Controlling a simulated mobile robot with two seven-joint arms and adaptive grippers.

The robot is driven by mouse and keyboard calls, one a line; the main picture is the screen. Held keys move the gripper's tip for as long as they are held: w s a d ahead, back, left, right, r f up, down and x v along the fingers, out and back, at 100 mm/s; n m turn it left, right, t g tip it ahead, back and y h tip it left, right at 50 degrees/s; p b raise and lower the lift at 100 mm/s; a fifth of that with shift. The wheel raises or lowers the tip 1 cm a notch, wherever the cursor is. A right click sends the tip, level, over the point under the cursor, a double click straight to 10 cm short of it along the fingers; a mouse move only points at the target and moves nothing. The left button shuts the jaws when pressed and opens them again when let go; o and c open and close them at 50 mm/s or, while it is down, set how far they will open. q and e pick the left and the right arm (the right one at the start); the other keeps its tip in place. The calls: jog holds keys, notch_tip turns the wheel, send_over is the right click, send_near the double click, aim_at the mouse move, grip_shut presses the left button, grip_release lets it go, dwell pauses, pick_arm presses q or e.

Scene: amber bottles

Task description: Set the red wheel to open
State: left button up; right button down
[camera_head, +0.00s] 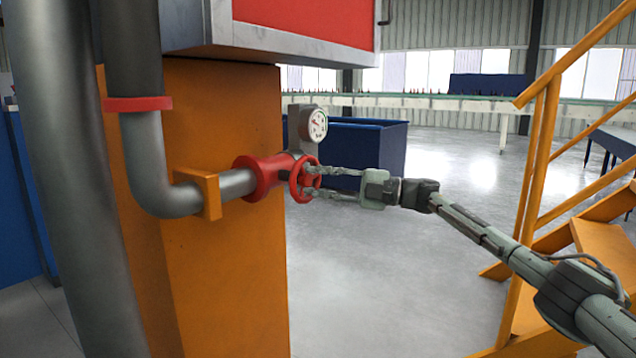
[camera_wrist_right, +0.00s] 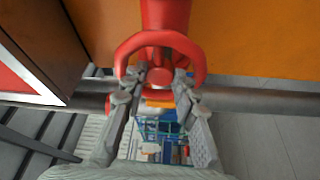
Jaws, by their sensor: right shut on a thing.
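The red wheel (camera_head: 305,178) is on a red valve (camera_head: 264,175) on the grey pipe, in front of the orange column. My right gripper (camera_head: 316,181) reaches it from the right, its two fingers at the wheel. In the right wrist view the red wheel (camera_wrist_right: 160,47) fills the upper middle, and the fingers of my right gripper (camera_wrist_right: 158,84) lie either side of its hub, shut on the wheel. Part of the rim's lower side is hidden or out of sight there. My left gripper is not in view.
A pressure gauge (camera_head: 313,124) stands just above the wheel. The orange column (camera_head: 230,270) is behind the valve. A dark blue bin (camera_head: 365,150) stands behind the gripper. Orange stairs (camera_head: 570,235) rise at the right. The floor (camera_head: 400,290) below the arm is clear.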

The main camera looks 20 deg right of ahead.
jog(key=shift+r+n+g, duration=0.15)
jog(key=shift+n+g, duration=0.15)
jog(key=shift+n, duration=0.9)
jog(key=shift+n+h+p, duration=0.4)
jog(key=shift+n+h, duration=0.1)
jog(key=shift+n, duration=0.3)
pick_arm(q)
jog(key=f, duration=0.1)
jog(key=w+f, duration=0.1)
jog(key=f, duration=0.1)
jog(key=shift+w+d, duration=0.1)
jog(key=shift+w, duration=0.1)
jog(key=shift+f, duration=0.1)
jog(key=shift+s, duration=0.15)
pick_arm(e)
jog(key=c, duration=1.5)
grip_release()
jog(key=shift+o, duration=0.2)
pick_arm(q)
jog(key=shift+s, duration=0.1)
